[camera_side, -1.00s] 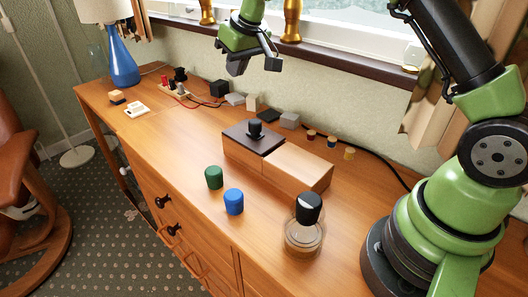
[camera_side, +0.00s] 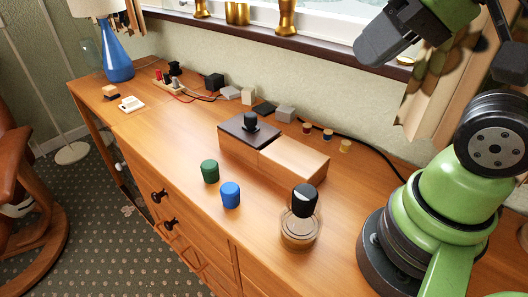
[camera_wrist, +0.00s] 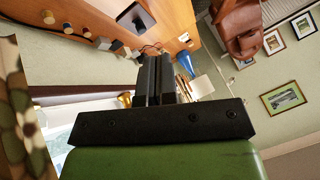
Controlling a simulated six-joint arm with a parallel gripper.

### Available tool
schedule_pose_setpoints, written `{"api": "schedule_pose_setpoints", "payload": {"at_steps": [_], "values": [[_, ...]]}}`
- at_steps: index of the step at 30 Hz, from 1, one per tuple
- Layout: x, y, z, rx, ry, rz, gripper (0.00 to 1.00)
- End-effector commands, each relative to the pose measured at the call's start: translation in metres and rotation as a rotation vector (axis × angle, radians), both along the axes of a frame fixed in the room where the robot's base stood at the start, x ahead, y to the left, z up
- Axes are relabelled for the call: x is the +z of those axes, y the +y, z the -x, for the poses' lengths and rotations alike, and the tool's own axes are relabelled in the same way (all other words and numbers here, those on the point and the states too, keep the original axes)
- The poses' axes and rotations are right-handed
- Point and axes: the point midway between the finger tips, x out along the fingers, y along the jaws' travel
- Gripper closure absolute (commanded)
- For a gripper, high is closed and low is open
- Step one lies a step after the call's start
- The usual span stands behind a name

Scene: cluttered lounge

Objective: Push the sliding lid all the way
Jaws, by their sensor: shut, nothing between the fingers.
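A long wooden box (camera_side: 292,164) stands on the wooden cabinet. A dark square sliding lid (camera_side: 238,131) with a black knob (camera_side: 250,121) covers its left part; the right part shows pale wood. My gripper (camera_side: 368,50) is high at the upper right in the side view, well above and apart from the box and lid. Its two dark fingers (camera_wrist: 155,62) lie together in the wrist view, shut and empty.
A blue lamp (camera_side: 117,58) stands far left.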

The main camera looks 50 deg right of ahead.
Motion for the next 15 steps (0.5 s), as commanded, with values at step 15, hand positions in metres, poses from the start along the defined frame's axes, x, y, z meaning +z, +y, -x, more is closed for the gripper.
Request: {"api": "schedule_pose_setpoints", "payload": {"at_steps": [15], "values": [[-0.0013,0.0003,0.0021,-0.001,0.000,-0.003,0.93]]}}
